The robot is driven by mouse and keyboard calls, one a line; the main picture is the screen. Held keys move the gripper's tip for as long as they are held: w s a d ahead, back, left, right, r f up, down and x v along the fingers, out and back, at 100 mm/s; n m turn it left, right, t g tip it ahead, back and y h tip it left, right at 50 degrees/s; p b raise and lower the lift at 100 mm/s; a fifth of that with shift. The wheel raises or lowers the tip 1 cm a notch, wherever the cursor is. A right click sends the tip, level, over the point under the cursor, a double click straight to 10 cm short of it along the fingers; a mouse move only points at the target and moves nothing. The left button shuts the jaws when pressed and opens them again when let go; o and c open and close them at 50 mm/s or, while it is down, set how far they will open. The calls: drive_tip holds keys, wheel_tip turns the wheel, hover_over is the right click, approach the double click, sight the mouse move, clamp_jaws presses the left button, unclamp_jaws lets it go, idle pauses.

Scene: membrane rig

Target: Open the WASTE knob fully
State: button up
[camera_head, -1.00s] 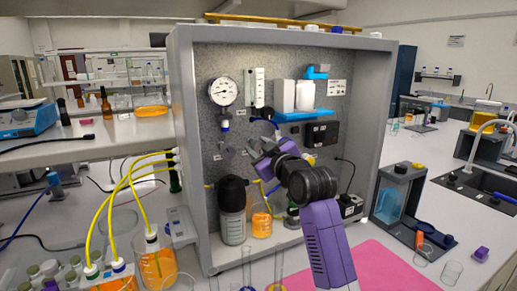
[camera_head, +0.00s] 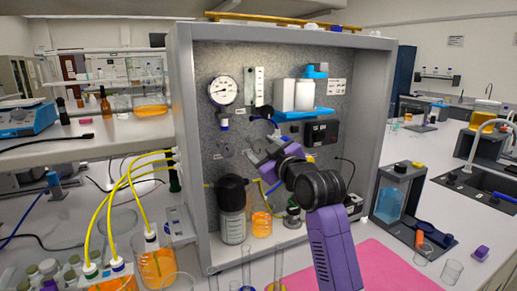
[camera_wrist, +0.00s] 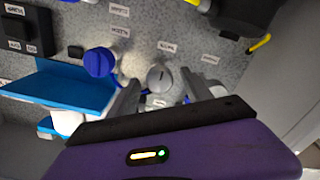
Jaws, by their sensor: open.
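In the wrist view a round grey knob (camera_wrist: 158,78) with a slot-like mark sits on the speckled panel, between my gripper's two grey fingers. The small labels around it are too blurred to read surely, so I cannot tell which one says WASTE. My gripper (camera_wrist: 163,98) is open, one finger on each side of the knob's outline. I cannot tell whether the fingers touch it. In the head view my gripper (camera_head: 254,157) is in front of the panel, right of a grey disc (camera_head: 226,150). A blue knob (camera_wrist: 100,62) is left of the grey knob in the wrist view.
The panel stands in a grey cabinet frame (camera_head: 186,130). A pressure gauge (camera_head: 223,91), a blue shelf (camera_head: 303,114), a dark-capped bottle (camera_head: 232,205) and an orange-filled beaker (camera_head: 262,222) surround my gripper. A pink mat (camera_head: 390,268) lies in front.

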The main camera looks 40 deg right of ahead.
sight(260, 148)
drive_tip(key=v, duration=0.4)
drive_tip(key=shift+s+f+b, duration=0.1)
drive_tip(key=shift+b, duration=0.2)
drive_tip(key=shift+s+a, duration=0.2)
drive_tip(key=shift+s, duration=0.45)
